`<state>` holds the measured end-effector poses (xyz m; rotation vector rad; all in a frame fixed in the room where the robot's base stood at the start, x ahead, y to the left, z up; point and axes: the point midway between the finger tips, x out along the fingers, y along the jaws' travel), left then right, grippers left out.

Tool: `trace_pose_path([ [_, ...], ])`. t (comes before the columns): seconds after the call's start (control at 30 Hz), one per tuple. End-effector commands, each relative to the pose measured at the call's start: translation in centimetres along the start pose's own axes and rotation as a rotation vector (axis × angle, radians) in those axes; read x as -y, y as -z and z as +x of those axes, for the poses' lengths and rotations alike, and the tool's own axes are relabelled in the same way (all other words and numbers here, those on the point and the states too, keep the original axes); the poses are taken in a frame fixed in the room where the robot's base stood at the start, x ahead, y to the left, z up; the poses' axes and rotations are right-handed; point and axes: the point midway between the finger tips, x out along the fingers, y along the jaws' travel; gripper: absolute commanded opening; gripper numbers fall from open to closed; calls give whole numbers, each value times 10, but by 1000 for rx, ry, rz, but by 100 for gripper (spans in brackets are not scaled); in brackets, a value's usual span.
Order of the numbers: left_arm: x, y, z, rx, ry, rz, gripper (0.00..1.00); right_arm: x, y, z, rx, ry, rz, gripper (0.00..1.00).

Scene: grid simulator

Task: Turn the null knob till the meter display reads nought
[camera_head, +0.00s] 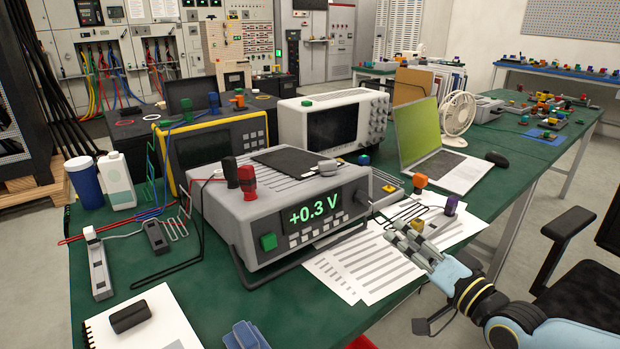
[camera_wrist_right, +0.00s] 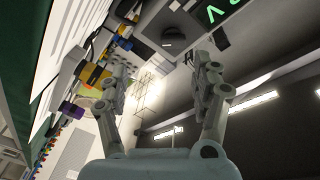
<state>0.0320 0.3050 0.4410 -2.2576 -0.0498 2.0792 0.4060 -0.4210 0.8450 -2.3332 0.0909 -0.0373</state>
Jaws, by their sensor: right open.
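The grey meter (camera_head: 280,215) stands on the green bench, its lit display (camera_head: 318,207) reading +0.3 V in green. A dark knob (camera_head: 362,198), which looks like the null knob, is on the front panel right of the display. In the right wrist view the dark knob (camera_wrist_right: 173,38) shows beyond the fingertips, with part of the green display (camera_wrist_right: 215,12) beside it. My right gripper (camera_head: 402,233) is open and empty, to the right of the meter's front and apart from the knob.
Printed sheets (camera_head: 370,265) lie under and before my right gripper. Orange (camera_head: 420,182) and purple (camera_head: 451,205) small items stand just behind it. A laptop (camera_head: 440,160), an oscilloscope (camera_head: 333,122) and a yellow-framed instrument (camera_head: 212,145) stand farther back. A black chair (camera_head: 575,285) is at the right.

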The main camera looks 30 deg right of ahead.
Motion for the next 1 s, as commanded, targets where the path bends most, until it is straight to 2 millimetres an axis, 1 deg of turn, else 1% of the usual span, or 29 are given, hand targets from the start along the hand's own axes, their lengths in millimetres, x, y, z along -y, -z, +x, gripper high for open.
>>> trace_pose_path([
  [0.03, 0, 1, -8, -1, -1, 0, 0, 10, 10, 0, 2, 12, -6, 65],
  [0.07, 0, 1, -11, 0, -1, -1, 0, 14, 14, 1, 4, 18, -11, 65],
  [0.27, 0, 1, -18, 0, -1, -1, 0, 16, 22, -1, 16, 19, -30, 65],
  [0.37, 0, -2, -17, 3, -1, -1, 0, 16, 21, 5, 16, 19, -31, 65],
  [0.47, 0, -5, -14, 9, -1, 0, 0, 16, 20, 19, 14, 20, -32, 65],
  [0.7, 0, -6, -2, 9, 0, 0, 0, 15, 19, 68, 15, 19, -31, 65],
  [0.8, 0, -6, 2, 10, 0, 0, 0, 15, 18, 84, 16, 18, -31, 65],
  [0.9, 0, -7, 5, 10, 1, 1, 0, 16, 18, 96, 16, 18, -30, 65],
  [1.0, 0, -7, 7, 9, 1, 1, 0, 16, 18, 103, 18, 16, -32, 65],
])
